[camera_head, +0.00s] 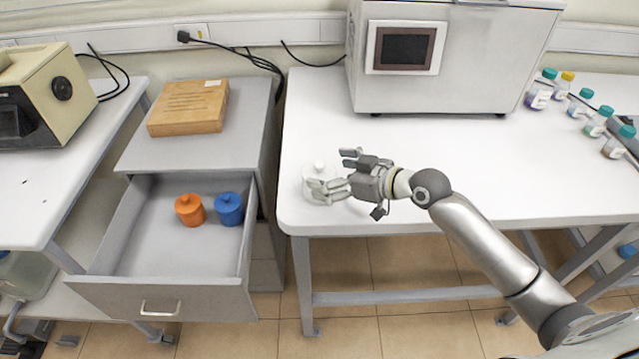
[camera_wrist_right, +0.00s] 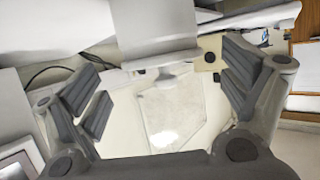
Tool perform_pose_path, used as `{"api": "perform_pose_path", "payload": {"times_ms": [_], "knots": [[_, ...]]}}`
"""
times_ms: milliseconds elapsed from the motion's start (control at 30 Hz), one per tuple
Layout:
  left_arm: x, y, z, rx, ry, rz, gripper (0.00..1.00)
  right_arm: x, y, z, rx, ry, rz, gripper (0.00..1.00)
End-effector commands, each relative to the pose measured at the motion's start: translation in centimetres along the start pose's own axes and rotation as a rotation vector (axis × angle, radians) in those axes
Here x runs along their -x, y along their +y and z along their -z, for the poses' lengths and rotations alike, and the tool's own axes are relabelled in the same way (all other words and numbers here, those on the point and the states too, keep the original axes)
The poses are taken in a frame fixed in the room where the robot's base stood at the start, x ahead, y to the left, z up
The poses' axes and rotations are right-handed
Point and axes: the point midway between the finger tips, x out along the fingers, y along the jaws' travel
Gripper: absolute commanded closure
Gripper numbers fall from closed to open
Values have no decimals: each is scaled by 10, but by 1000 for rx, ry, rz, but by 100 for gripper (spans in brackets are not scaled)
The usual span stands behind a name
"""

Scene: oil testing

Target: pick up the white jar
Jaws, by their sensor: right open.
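The white jar (camera_head: 319,168) stands near the left front corner of the white table, with a small round knob on its lid. My right gripper (camera_head: 335,172) reaches in from the right at the jar, and its lower finger covers part of the jar's front. Its fingers are spread, with nothing clamped. I cannot tell whether a finger touches the jar. My left gripper is not in view.
A large grey machine (camera_head: 450,70) stands at the table's back. Several capped bottles (camera_head: 540,90) are at the right. An open drawer (camera_head: 140,235) on the left holds an orange jar (camera_head: 190,210) and a blue jar (camera_head: 229,209). A wooden box (camera_head: 189,107) lies above it.

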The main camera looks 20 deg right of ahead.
Motion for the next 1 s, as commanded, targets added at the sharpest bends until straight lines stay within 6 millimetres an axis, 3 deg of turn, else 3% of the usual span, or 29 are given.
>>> {"api": "perform_pose_path", "payload": {"times_ms": [233, 567, 1000], "knots": [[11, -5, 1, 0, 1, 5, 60, -28, -2, 1, -2, 2, -1, 6], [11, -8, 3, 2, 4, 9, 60, -33, -2, -1, 1, 0, -1, 7], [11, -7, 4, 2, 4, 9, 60, -33, -2, -1, 0, 0, -1, 64]]}}
